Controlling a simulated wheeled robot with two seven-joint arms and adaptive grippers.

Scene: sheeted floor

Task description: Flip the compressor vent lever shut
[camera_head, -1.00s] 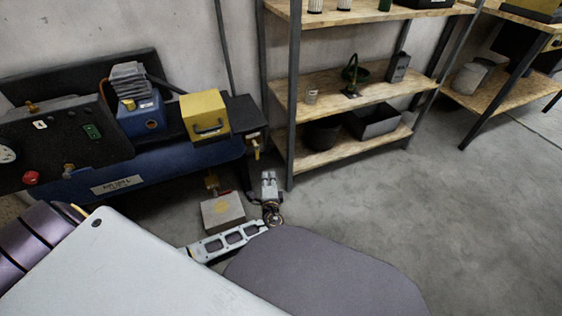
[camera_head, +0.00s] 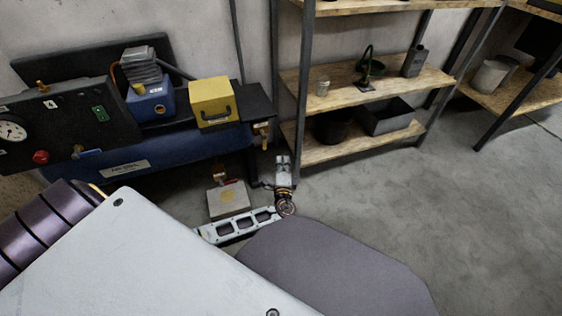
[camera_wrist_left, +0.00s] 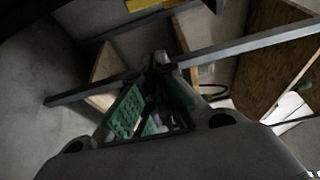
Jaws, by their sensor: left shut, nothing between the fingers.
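The compressor's blue tank (camera_head: 190,145) lies along the wall at the left in the head view, with a black panel on its front. A brass valve with a yellowish lever (camera_head: 262,130) sticks out at the tank's right end. Another valve with a blue lever (camera_head: 88,154) is low on the panel. A brass valve with a red lever (camera_head: 222,175) stands low behind a grey block. I cannot tell from labels which lever is the vent. My left gripper (camera_head: 283,160) is shut and empty, below and right of the yellowish lever, apart from it. Its green-padded fingers (camera_wrist_left: 158,75) show in the wrist view.
A yellow box (camera_head: 211,103) sits on top of the compressor. A shelf unit (camera_head: 350,85) with wooden boards stands right behind my gripper, its near post close by. The grey block (camera_head: 228,200) is on the floor. Open floor lies to the right.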

